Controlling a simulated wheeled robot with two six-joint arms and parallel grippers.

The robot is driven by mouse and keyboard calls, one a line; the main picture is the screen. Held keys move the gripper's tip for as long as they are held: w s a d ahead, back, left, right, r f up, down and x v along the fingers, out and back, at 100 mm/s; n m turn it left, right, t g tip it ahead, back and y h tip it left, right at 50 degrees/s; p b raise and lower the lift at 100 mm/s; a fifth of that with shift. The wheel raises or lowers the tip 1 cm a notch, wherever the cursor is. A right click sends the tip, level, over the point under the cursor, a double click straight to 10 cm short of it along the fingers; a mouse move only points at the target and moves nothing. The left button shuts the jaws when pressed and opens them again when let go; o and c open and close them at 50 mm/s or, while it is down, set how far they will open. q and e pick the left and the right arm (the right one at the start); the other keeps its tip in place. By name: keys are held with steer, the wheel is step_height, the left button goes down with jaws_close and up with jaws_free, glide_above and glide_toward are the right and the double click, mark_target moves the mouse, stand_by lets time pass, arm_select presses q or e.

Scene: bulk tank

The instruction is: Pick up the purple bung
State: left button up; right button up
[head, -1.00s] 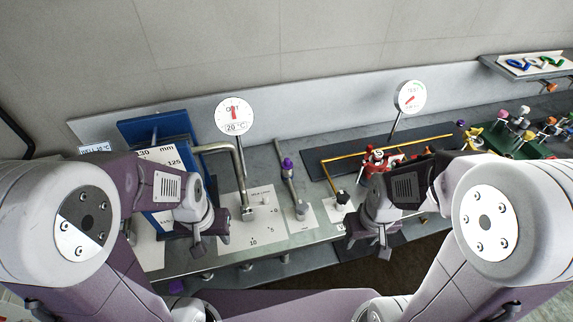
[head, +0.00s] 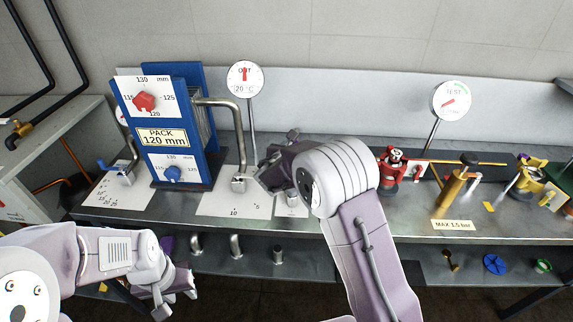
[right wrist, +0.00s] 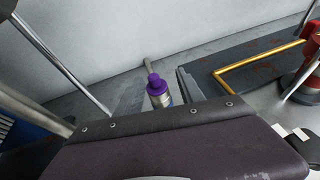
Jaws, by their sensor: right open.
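In the right wrist view a purple bung (right wrist: 154,83) sits upright on top of a short metal pipe stub, beyond the dark edge of my right gripper. In the head view my right arm hides that stub's top. My right gripper (head: 271,172) is open over the bench near the bent pipe, apart from the bung. My left gripper (head: 172,296) hangs low in front of the bench's left part; its jaws are too unclear to read.
A blue press stand (head: 185,125) with a bent metal pipe (head: 238,120) stands left of my right gripper. A dial gauge (head: 244,78) rises behind it. Red (head: 392,165) and brass (head: 452,190) fittings stand to the right. Pipe stubs (head: 236,246) line the lower shelf.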

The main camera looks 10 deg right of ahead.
steer(key=w+f, duration=0.1)
steer(key=w, duration=0.1)
steer(key=w+d+f, duration=0.1)
steer(key=w, duration=0.1)
steer(key=shift+f+p, duration=0.2)
steer(key=shift+p, duration=0.15)
steer(key=x, duration=0.3)
steer(key=p+x, duration=0.1)
steer(key=shift+w+a+f, duration=0.15)
steer(key=shift+w, duration=0.25)
steer(key=shift+w+f, duration=0.1)
steer(key=shift+c, duration=0.6)
arm_select(q)
steer(key=shift+w+r, duration=0.2)
steer(key=shift+r, duration=0.25)
arm_select(e)
jaws_close()
